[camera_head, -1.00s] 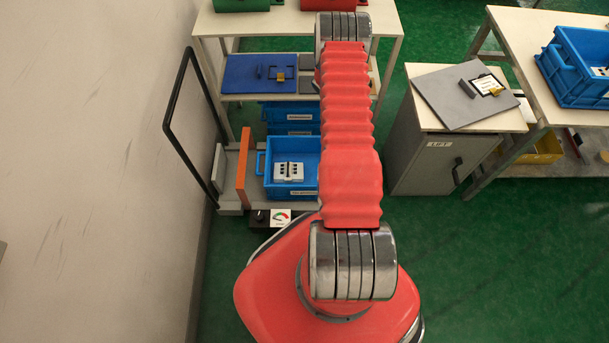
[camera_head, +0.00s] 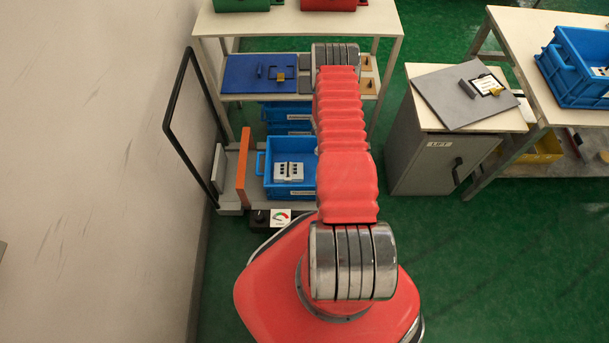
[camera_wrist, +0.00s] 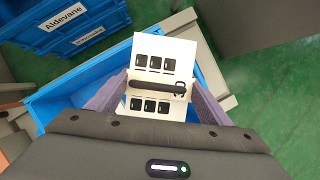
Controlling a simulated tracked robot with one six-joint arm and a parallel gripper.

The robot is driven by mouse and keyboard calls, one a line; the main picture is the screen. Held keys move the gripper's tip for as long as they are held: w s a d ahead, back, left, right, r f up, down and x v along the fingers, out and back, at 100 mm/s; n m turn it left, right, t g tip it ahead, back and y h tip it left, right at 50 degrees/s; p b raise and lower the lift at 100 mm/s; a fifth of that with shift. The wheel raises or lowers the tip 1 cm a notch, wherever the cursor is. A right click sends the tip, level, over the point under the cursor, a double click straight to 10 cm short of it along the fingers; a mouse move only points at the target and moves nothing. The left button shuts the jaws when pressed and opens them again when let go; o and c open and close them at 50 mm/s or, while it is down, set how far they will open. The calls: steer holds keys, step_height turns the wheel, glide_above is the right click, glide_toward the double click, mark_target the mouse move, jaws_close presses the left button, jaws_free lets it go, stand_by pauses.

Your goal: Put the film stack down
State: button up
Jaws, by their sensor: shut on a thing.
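In the wrist view, my gripper (camera_wrist: 158,86) is shut on the film stack (camera_wrist: 164,54), a white sheet-like piece with two rows of black squares and a dark bar across its middle. The stack is above or at a blue crate (camera_wrist: 55,99); I cannot tell whether it touches it. My gripper is hidden behind my arm there.
An orange upright panel (camera_head: 242,168) and a black frame (camera_head: 169,100) stand left of the crate. More blue bins (camera_head: 285,112) sit behind it under a shelf. A grey cabinet (camera_head: 438,160) stands right. Green floor is free between my base and the cabinet.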

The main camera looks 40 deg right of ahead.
steer(key=shift+w+a+f+n+t, duration=0.15)
steer(key=shift+a+f+n, duration=0.3)
steer(key=shift+a, duration=0.25)
steer(key=shift+w+a+f+n+t, duration=0.1)
steer(key=shift+a+f+n+t, duration=0.1)
steer(key=shift+a+f+n, duration=0.35)
steer(key=shift+w+a+f+n+t, duration=0.2)
steer(key=shift+a+n, duration=0.1)
steer(key=shift+a, duration=0.55)
steer(key=shift+f, duration=0.1)
step_height(320, 180, down, 14)
steer(key=shift+f, duration=0.1)
steer(key=shift+f, duration=1.75)
steer(key=shift+f, duration=0.1)
steer(key=o, duration=1.2)
